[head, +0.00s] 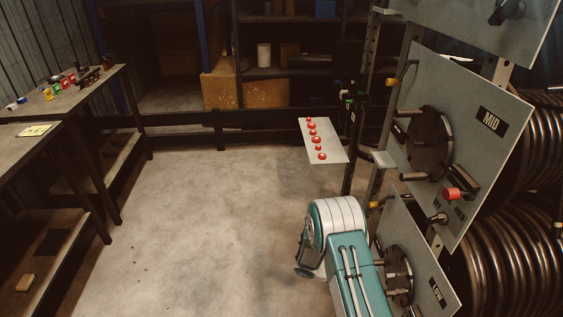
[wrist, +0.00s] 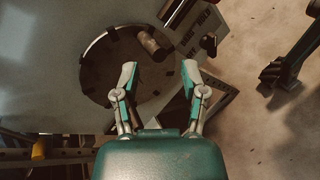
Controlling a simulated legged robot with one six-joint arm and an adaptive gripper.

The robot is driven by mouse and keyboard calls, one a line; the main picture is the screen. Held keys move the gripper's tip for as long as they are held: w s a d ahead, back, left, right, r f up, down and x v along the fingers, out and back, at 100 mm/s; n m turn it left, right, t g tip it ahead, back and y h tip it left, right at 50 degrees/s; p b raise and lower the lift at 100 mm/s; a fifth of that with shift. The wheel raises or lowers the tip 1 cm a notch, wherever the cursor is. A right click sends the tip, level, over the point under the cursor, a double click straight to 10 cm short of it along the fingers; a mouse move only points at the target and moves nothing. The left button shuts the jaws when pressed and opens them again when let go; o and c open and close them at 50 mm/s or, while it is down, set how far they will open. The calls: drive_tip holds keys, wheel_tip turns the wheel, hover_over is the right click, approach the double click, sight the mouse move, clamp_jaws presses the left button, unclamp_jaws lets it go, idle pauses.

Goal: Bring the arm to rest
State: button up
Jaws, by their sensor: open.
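My gripper (wrist: 159,68) is open and empty in the wrist view, its two fingers spread apart. Behind them is a grey panel with a dark round disc (wrist: 98,70) and a short brown cylindrical handle (wrist: 152,44). Whether a finger touches the disc I cannot tell. In the head view my teal and white arm is bent low at the bottom centre, beside the LOW panel (head: 426,275). The fingers are hidden there by the arm.
The MID panel (head: 470,130), with a dark handled disc (head: 428,143) and red knob (head: 453,194), stands above right. A pale plate (head: 322,153) with several red buttons is behind the arm. Coiled hoses (head: 510,240) are at right, benches (head: 75,95) at left. The middle floor is clear.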

drive_tip(key=s+a+r+m+t+y, duration=0.1)
drive_tip(key=s+a+r+m+y, duration=0.2)
drive_tip(key=r, duration=0.9)
drive_tip(key=s+r+m+y, duration=0.2)
drive_tip(key=r+y, duration=0.3)
drive_tip(key=r, duration=0.8)
drive_tip(key=s+a+r+t+y, duration=0.3)
drive_tip(key=s+r+t, duration=0.1)
drive_tip(key=s+r, duration=0.3)
drive_tip(key=s+a+r+m+t+y, duration=0.1)
drive_tip(key=s+a+r+t+y, duration=0.2)
drive_tip(key=s+r, duration=0.3)
drive_tip(key=s+a+t, duration=0.1)
drive_tip(key=s, duration=0.1)
drive_tip(key=shift+s+r+m, duration=0.3)
drive_tip(key=shift+r, duration=0.1)
